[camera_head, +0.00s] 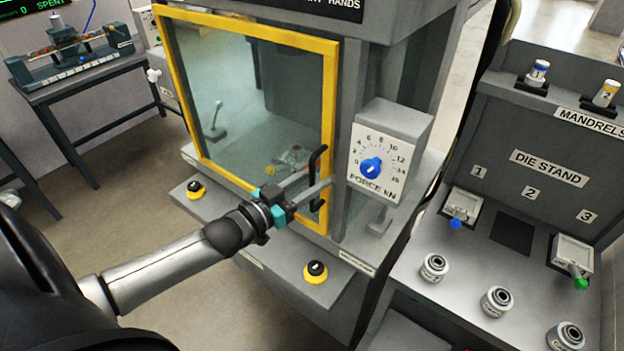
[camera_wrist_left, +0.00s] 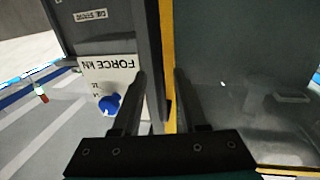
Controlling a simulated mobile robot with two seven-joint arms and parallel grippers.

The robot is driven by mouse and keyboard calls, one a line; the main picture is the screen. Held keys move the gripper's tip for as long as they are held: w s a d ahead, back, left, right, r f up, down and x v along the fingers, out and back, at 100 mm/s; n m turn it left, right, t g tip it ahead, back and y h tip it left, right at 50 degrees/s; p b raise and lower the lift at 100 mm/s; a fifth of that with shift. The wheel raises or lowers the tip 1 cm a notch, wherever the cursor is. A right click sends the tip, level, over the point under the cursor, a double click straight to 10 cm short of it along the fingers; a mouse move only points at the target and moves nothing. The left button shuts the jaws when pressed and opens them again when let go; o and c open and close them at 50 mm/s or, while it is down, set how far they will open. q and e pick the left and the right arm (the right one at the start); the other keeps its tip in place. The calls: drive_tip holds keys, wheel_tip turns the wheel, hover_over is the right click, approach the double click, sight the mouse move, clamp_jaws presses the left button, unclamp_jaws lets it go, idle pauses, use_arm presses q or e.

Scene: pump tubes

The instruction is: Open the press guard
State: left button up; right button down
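The press guard is a clear panel in a yellow frame (camera_head: 333,100) on the front of the grey press. It looks closed. Its black upright handle (camera_head: 316,165) is at the lower right of the frame. My left gripper (camera_head: 308,185) is at the handle, one finger on either side of it in the picture. In the left wrist view the two fingers (camera_wrist_left: 157,90) are apart, with the yellow frame edge (camera_wrist_left: 167,50) between them. I cannot tell whether they touch the handle. My right gripper is not in view.
The force dial box (camera_head: 388,150) stands just right of the handle. The die stand (camera_head: 549,168) with several dies is at the right. A bench (camera_head: 80,72) is at the back left.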

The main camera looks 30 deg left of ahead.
use_arm(q)
clamp_jaws()
idle(1.2)
